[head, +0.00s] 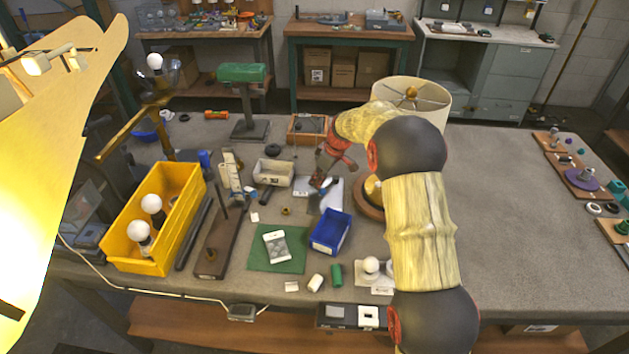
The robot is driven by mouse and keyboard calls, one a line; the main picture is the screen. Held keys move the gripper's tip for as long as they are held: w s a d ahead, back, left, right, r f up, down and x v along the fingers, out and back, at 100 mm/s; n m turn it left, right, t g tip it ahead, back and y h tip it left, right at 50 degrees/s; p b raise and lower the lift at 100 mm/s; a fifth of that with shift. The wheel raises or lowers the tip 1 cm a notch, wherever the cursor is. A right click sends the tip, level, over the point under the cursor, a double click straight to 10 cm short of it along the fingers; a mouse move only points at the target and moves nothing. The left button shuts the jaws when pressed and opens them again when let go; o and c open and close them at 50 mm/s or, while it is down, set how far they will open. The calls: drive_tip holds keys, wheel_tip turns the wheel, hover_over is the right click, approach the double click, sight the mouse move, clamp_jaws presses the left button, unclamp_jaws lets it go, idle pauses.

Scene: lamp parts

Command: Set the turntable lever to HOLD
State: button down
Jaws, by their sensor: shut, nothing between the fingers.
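My gripper (319,181) is shut and empty, red and dark, reaching down over the middle of the workbench. Its fingertips are beside a small white card (302,187) and a white and blue upright piece (331,194). A round wooden base (366,207) stands just right of these, partly hidden behind my arm; it may be the turntable, but I cannot tell for sure. I cannot make out the lever, its setting or any HOLD mark at this size. Whether my fingertips touch anything is unclear.
A blue bin (331,232), a white bin (273,173) and a wooden tray (308,137) surround my gripper. A lampshade (418,93) stands behind my arm. A yellow crate (131,256) with bulbs stands left.

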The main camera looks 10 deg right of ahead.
drive_tip(key=shift+s+d, duration=0.2)
drive_tip(key=shift+s, duration=0.2)
idle(0.4)
